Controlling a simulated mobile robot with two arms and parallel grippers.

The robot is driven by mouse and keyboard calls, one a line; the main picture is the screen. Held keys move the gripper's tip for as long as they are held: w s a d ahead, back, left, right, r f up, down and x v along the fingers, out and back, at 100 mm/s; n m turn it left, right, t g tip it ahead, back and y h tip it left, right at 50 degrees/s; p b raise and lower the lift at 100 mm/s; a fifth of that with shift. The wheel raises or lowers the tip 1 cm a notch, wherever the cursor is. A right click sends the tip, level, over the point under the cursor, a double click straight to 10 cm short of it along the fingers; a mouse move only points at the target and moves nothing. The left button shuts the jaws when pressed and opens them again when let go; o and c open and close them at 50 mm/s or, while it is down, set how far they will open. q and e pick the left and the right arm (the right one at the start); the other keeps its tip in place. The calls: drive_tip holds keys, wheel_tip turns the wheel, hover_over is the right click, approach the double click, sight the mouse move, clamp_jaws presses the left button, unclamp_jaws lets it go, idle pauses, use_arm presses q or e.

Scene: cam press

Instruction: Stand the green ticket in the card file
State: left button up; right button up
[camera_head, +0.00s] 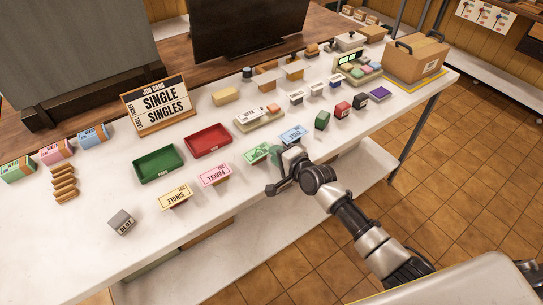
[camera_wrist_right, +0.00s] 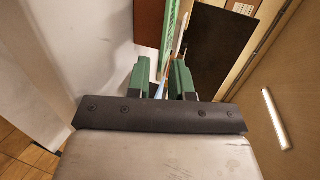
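The green ticket (camera_head: 257,153) stands at the front edge of the white counter, between a pink and a blue ticket. My right gripper (camera_head: 274,175) is right beside it, at its front right. In the right wrist view the gripper's green fingers (camera_wrist_right: 162,75) are apart, and the thin green ticket (camera_wrist_right: 170,35) shows edge-on, reaching down between them. Whether either finger touches it cannot be told. I cannot tell for sure which object is the card file; slotted-looking boxes with green (camera_head: 18,170), pink (camera_head: 57,151) and blue (camera_head: 93,136) tops stand at the left. My left gripper is not in view.
Yellow (camera_head: 175,196), pink (camera_head: 215,174) and blue (camera_head: 293,134) tickets stand along the front edge. Green (camera_head: 158,163) and red (camera_head: 208,140) trays lie behind them. A grey block (camera_head: 121,222) sits front left. The counter's front left is mostly clear.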

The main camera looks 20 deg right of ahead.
drive_tip(key=shift+x, duration=0.75)
drive_tip(key=shift+c, duration=0.4)
clamp_jaws()
drive_tip(key=shift+r, duration=0.1)
wheel_tip(320, 180, up, 6)
drive_tip(key=p, duration=0.5)
